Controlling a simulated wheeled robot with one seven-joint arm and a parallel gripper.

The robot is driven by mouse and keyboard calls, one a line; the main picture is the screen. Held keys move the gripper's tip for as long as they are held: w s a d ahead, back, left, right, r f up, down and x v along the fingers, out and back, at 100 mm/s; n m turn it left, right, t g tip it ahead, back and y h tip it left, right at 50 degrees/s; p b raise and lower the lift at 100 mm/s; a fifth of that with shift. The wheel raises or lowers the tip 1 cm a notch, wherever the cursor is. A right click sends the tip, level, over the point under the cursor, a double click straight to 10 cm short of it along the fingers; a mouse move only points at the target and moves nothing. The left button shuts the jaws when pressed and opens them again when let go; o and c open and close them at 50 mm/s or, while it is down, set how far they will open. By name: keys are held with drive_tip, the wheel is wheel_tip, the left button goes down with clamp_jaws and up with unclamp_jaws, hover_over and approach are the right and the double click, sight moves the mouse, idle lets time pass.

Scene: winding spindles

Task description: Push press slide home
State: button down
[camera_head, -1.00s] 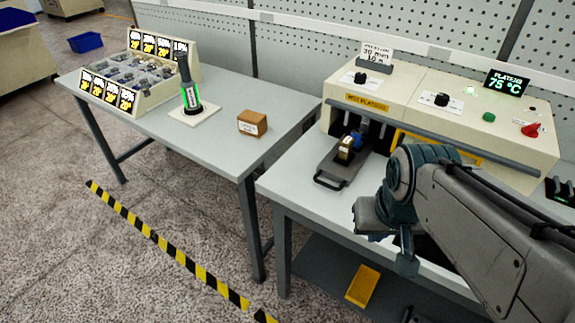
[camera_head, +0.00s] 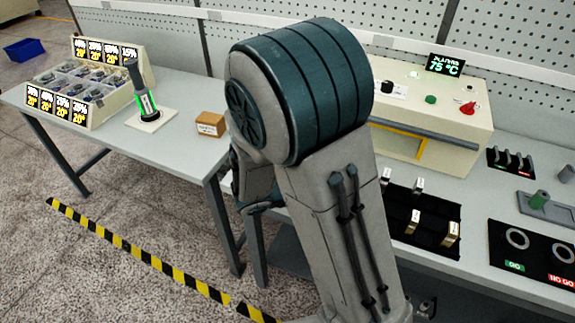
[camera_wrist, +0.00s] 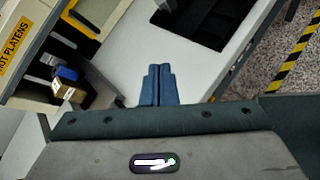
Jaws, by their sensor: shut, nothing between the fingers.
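The press (camera_head: 430,120) is a cream cabinet on the bench in the head view, its left part hidden behind my arm. Its "HOT PLATENS" label (camera_wrist: 14,40) shows at the left of the wrist view. Beside it, a brown-and-white block with a blue part (camera_wrist: 66,84) sits at the dark slide (camera_wrist: 98,101), which is partly cut off by my gripper's body. My gripper (camera_wrist: 158,70) has its two blue fingers together and empty, over the pale bench, to the right of the slide and apart from it in that view. In the head view, my arm hides the slide and the fingers.
A black tray (camera_head: 432,236) with small parts lies in front of the press; it also shows in the wrist view (camera_wrist: 192,22). Gauge rings (camera_head: 517,238) lie to its right. The left table holds a small brown box (camera_head: 211,124) and a spindle stand (camera_head: 143,100).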

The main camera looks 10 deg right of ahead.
drive_tip(key=w+a+f+n+t, duration=0.1)
drive_tip(key=w+a+n+t, duration=0.1)
drive_tip(key=a+n, duration=0.1)
drive_tip(key=w+a+f+n+t+y+p, duration=0.1)
drive_tip(key=w+a+f+n+t, duration=0.1)
drive_tip(key=a+n, duration=0.1)
drive_tip(key=w+a+f+n+t+y, duration=0.1)
drive_tip(key=w+a+f+n+t, duration=0.1)
drive_tip(key=n, duration=0.3)
drive_tip(key=shift+w+a+t+p, duration=0.2)
drive_tip(key=shift+a+t, duration=0.1)
drive_tip(key=shift+a, duration=0.15)
drive_tip(key=shift+w+a+t+p, duration=0.15)
drive_tip(key=shift+a+t, duration=0.15)
drive_tip(key=shift+a, duration=0.15)
drive_tip(key=shift+w+n, duration=0.15)
drive_tip(key=shift+n, duration=0.15)
drive_tip(key=p+x, duration=0.2)
drive_tip(key=x, duration=0.7)
drive_tip(key=shift+w+f, duration=0.2)
drive_tip(key=shift+w, duration=0.15)
